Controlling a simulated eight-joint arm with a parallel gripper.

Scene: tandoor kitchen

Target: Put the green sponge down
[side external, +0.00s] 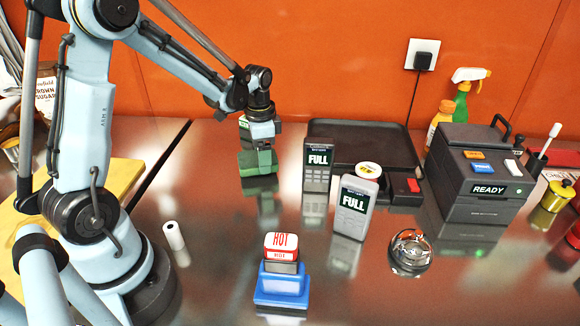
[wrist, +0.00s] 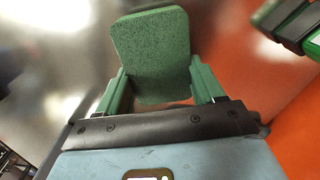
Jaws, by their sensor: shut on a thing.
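The green sponge (wrist: 150,50) is a speckled green block with rounded corners, held between the two green fingers of my gripper (wrist: 157,80) in the wrist view. In the side view my gripper (side external: 258,155) hangs low over the steel counter, left of the dark tray. The sponge there is hard to tell from the green fingers. A green reflection shows just below it, and I cannot tell whether the sponge touches the counter.
A blue-based HOT stamp (side external: 282,285) stands in front. Counter left of it is mostly bare.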

